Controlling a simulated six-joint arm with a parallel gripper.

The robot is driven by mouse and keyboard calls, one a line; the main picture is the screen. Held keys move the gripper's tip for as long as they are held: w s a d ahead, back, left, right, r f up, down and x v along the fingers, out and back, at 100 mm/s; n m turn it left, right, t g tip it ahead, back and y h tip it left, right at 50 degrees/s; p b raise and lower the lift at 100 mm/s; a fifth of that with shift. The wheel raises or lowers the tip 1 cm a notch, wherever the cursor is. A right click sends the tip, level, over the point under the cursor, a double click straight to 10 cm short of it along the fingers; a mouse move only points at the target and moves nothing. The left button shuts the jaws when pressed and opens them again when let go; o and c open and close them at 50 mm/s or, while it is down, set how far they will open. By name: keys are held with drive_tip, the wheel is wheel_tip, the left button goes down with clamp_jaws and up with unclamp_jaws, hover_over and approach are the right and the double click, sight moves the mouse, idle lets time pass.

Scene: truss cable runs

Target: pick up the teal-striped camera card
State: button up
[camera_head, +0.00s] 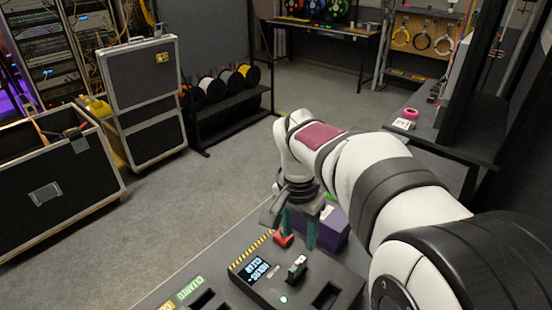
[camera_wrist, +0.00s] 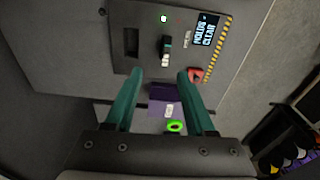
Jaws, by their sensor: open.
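The camera card (camera_head: 297,267) stands upright in a slot of a dark console (camera_head: 262,291). It also shows in the wrist view (camera_wrist: 166,46), small and dark with a teal band and a pale lower end. My gripper (camera_head: 298,240) points down over the console's far edge, with its two teal fingers apart and nothing between them. In the wrist view, my fingertips (camera_wrist: 160,73) lie below the card in the picture, and the card is apart from them. The card's lower part is hidden in the slot.
An empty-looking slot (camera_wrist: 131,42) lies beside the card. A lit display (camera_head: 256,271), yellow-black hazard stripe and red piece (camera_wrist: 195,75) are close by. A purple box (camera_head: 334,226) stands behind the console, with a green ring (camera_wrist: 175,127) beyond.

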sight(298, 262)
drive_tip(key=w+f, duration=0.1)
drive_tip(key=f, duration=0.4)
drive_tip(key=w+f, duration=0.1)
drive_tip(key=f, duration=0.5)
drive_tip(key=w+d+f, duration=0.1)
drive_tip(key=f, duration=0.4)
drive_tip(key=shift+w+f, duration=0.25)
drive_tip(key=shift+w, duration=0.05)
clamp_jaws()
